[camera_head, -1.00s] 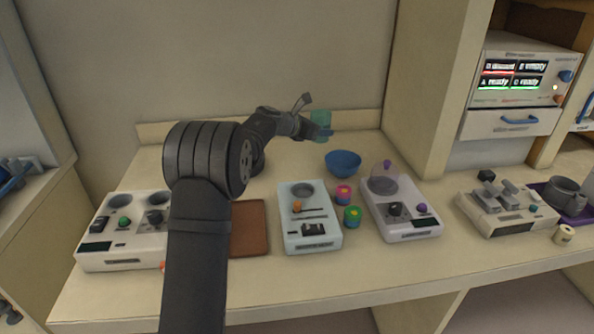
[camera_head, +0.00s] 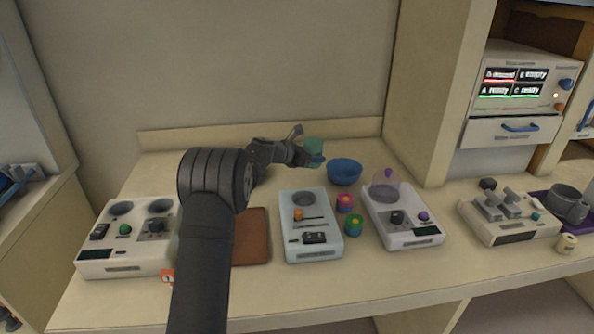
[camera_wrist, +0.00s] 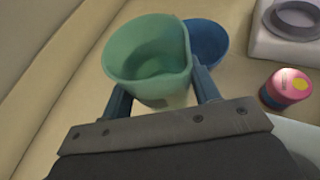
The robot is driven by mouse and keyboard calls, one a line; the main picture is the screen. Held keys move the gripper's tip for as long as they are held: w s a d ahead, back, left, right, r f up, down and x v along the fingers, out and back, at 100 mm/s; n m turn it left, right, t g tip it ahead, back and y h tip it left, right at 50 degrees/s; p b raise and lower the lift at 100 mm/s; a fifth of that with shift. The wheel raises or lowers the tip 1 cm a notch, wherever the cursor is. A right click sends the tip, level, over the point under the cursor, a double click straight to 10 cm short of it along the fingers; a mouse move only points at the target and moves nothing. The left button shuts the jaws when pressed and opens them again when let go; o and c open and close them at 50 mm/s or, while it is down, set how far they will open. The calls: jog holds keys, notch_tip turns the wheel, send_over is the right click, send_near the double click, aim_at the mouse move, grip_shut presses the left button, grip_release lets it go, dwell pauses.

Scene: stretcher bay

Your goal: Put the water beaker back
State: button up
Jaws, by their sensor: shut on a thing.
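The water beaker (camera_head: 314,146) is a translucent green cup with a spout-like lip. It is between the two fingers of my gripper (camera_head: 314,160), near the back of the counter, left of a blue bowl. In the wrist view the beaker (camera_wrist: 150,55) stands between the fingers of my gripper (camera_wrist: 160,100), which is shut on it, and its open top faces the camera. The beaker looks roughly upright. Its lower part is hidden by the fingers, and I cannot tell whether its base touches the counter.
The blue bowl (camera_head: 345,173) is close to the right of the beaker; it also shows behind the beaker in the wrist view (camera_wrist: 207,42). In front are a white device (camera_head: 311,228), a pink jar (camera_head: 345,203), a green jar (camera_head: 354,226) and a domed device (camera_head: 404,222).

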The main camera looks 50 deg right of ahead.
jog(key=w+f, duration=0.1)
jog(key=w, duration=0.1)
jog(key=w+f, duration=0.1)
jog(key=w, duration=0.1)
jog(key=w+f, duration=0.2)
jog(key=shift+w+d, duration=0.15)
jog(key=shift+w, duration=0.05)
jog(key=shift+f, duration=1.85)
jog(key=shift+f, duration=0.15)
jog(key=o, duration=1.1)
jog(key=shift+c, duration=0.2)
jog(key=shift+w+a+r, duration=0.1)
jog(key=shift+a+r, duration=0.2)
jog(key=shift+a, duration=0.05)
jog(key=v, duration=1.1)
jog(key=shift+a, duration=0.15)
